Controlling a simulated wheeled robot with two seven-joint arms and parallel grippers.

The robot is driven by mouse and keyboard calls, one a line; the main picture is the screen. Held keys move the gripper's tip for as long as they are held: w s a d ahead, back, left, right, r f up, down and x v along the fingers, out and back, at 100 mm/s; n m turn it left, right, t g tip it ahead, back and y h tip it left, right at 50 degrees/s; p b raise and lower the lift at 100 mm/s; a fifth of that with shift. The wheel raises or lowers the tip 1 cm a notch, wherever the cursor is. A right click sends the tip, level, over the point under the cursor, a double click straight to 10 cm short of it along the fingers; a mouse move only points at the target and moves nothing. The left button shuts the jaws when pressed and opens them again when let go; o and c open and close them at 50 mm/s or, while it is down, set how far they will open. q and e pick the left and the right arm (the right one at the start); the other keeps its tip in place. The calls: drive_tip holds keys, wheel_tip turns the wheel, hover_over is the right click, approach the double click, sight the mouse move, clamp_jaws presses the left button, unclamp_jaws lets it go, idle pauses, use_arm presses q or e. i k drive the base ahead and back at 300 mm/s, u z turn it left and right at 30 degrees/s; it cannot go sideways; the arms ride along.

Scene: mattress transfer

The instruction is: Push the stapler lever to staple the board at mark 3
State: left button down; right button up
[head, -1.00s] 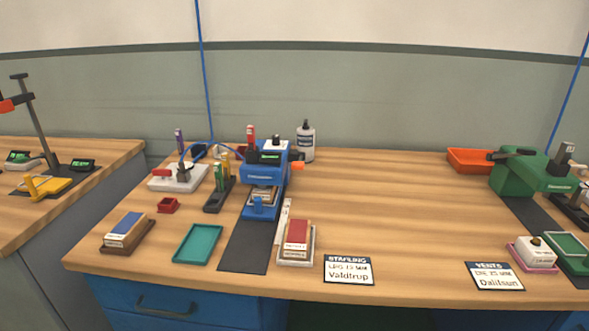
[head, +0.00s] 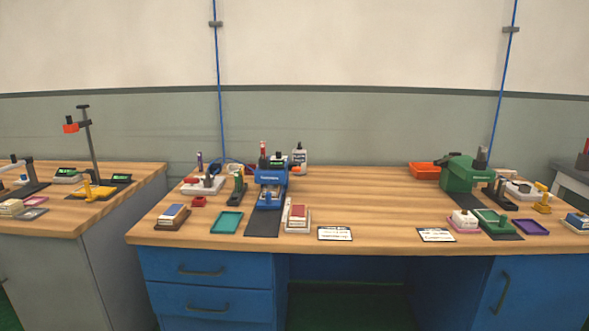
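The blue stapling machine (head: 271,177) stands on the wooden workbench, left of its middle. Its lever cannot be made out clearly at this distance; a small orange part (head: 296,169) shows on its right side. A board seems to lie under the machine's head, but its marks are too small to read. A dark mat (head: 262,223) runs from the machine toward the front edge. Neither of my grippers shows in the head view.
The wooden workbench (head: 370,205) has clear room in its middle. A teal tray (head: 227,222), a block with a blue top (head: 172,215) and one with a red top (head: 297,215) lie near the blue machine. A green machine (head: 459,175) stands at right. Blue drawers (head: 205,270) are below.

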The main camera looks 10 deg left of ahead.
sight(297, 168)
drive_tip(key=z, duration=0.6)
drive_tip(key=i, duration=1.45)
drive_tip(key=u, duration=0.75)
